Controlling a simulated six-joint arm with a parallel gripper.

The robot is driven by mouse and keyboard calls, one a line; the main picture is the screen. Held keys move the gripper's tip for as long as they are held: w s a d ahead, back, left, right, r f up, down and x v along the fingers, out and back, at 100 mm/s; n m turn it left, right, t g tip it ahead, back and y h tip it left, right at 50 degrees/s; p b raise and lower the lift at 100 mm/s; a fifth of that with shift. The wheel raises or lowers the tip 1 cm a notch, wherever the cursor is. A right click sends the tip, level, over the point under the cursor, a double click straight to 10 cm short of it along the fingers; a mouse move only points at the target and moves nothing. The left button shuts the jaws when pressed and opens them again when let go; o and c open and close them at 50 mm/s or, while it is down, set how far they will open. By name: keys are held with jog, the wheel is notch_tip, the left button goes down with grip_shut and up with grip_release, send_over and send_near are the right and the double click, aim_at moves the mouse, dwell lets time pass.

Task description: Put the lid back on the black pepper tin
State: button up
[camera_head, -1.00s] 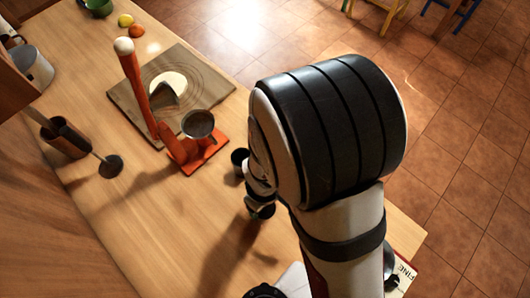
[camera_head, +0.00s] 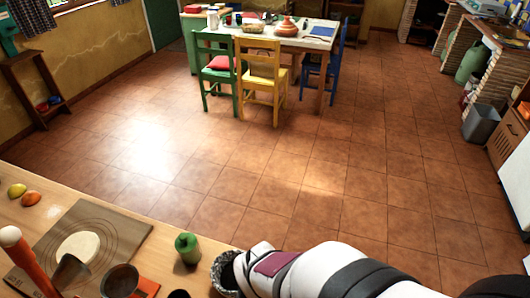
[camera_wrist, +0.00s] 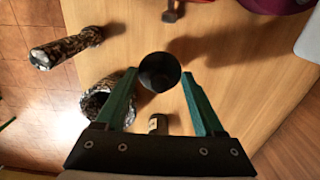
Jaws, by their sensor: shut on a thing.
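In the wrist view my gripper (camera_wrist: 158,76) has its green fingers closed on a dark, round, cup-like piece (camera_wrist: 160,72), which looks like the lid. A small dark jar or tin with a pale label (camera_wrist: 158,124) shows below it between the fingers; it may be the black pepper tin, but its print is too small to read. The held piece is apart from it in the picture. In the head view my arm fills the bottom right and my gripper is out of sight.
A patterned, open-topped pot (camera_head: 226,273) stands near the counter edge, and a tall patterned cylinder (camera_wrist: 66,45) stands beyond it in the wrist view.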

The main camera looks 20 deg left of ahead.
jog(key=shift+w+d+r, duration=0.4)
jog(key=shift+d, duration=0.15)
jog(key=shift+w+r, duration=0.25)
jog(key=w+a+r, duration=0.1)
jog(key=a+r, duration=0.1)
jog(key=a, duration=0.6)
jog(key=r, duration=0.1)
send_over(174, 295)
jog(key=d, duration=0.2)
jog(key=shift+s+a+f, duration=0.1)
jog(key=shift+s+f, duration=0.05)
jog(key=shift+f, duration=0.85)
jog(key=shift+s+a+f, duration=0.1)
jog(key=shift+f, duration=0.85)
jog(key=shift+s+a+f, duration=0.1)
jog(key=shift+s+f, duration=0.05)
jog(key=shift+f, duration=0.85)
jog(key=shift+f, duration=0.15)
jog(key=o, duration=1.3)
